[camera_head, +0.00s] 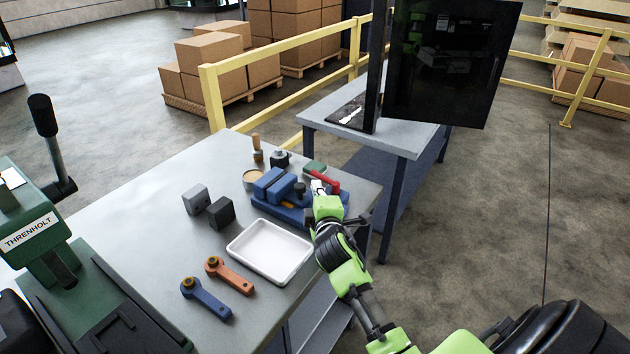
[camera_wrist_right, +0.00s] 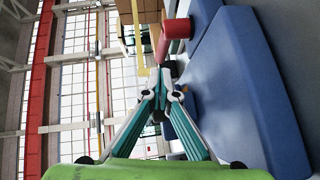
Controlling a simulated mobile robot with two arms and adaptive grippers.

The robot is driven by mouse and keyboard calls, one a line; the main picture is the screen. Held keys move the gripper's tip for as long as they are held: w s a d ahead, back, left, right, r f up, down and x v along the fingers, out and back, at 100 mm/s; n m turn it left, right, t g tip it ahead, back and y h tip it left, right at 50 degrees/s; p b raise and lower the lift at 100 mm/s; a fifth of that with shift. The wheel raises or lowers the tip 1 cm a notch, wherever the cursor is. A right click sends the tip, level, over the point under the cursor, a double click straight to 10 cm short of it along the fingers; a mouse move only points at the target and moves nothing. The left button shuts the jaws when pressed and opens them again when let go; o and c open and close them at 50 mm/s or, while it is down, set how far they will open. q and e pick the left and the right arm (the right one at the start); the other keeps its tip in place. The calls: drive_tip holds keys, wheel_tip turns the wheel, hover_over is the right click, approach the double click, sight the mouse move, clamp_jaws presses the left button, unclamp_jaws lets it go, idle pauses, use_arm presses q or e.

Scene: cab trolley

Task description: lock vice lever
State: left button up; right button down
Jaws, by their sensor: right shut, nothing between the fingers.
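The blue vice (camera_head: 271,187) stands near the far right part of the grey bench. Its red lever (camera_head: 325,182) is at the vice's right end, sloping down to the right. My right gripper (camera_head: 318,187) is at that end, close by the lever. In the right wrist view its fingertips (camera_wrist_right: 163,92) are together and empty. The red lever (camera_wrist_right: 173,38) shows just beyond them, and the blue vice body (camera_wrist_right: 245,90) fills the right side. I cannot tell whether the fingers touch the lever. My left gripper is not in view.
On the bench (camera_head: 150,220) are a white tray (camera_head: 268,250), grey and dark blocks (camera_head: 221,213), and orange (camera_head: 230,275) and blue (camera_head: 206,299) handled tools. A green machine (camera_head: 40,235) stands at left. A side table (camera_head: 390,135) with a dark cabinet (camera_head: 450,60) is behind.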

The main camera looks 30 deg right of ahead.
sight(314, 175)
drive_tip(key=x, duration=0.3)
drive_tip(key=shift+w, duration=0.1)
drive_tip(key=shift+w+d+f, duration=0.1)
drive_tip(key=shift+w+d, duration=0.1)
drive_tip(key=shift+w, duration=0.05)
drive_tip(key=shift+w+d, duration=0.1)
